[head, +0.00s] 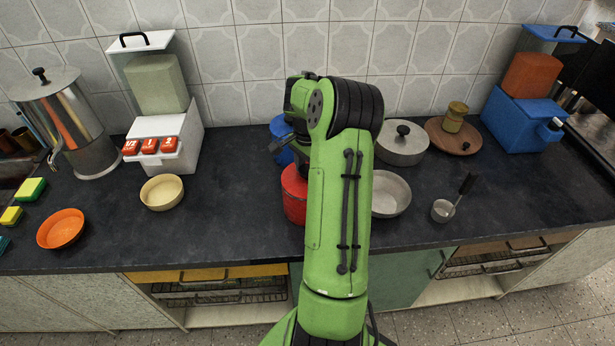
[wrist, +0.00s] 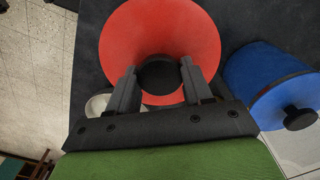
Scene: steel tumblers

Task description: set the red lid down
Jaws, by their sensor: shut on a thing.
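The red lid (wrist: 140,35) is a round red disc with a black knob (wrist: 157,76), seen from above in the wrist view. My gripper (wrist: 158,80) is shut on the knob, one finger on each side. In the head view a red, pot-like round shape (head: 293,195) shows at the left of my green arm, near the counter's front. My arm hides its right part and most of the gripper. I cannot tell whether the lid rests on a red pot or is held just above it.
A blue pot (wrist: 262,85) with a black-knobbed lid stands close behind the red one. A grey bowl (head: 390,193) and a lidded grey pot (head: 402,146) stand to the right of my arm. The dark counter (head: 235,200) is clear between the cream bowl (head: 161,192) and the red shape.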

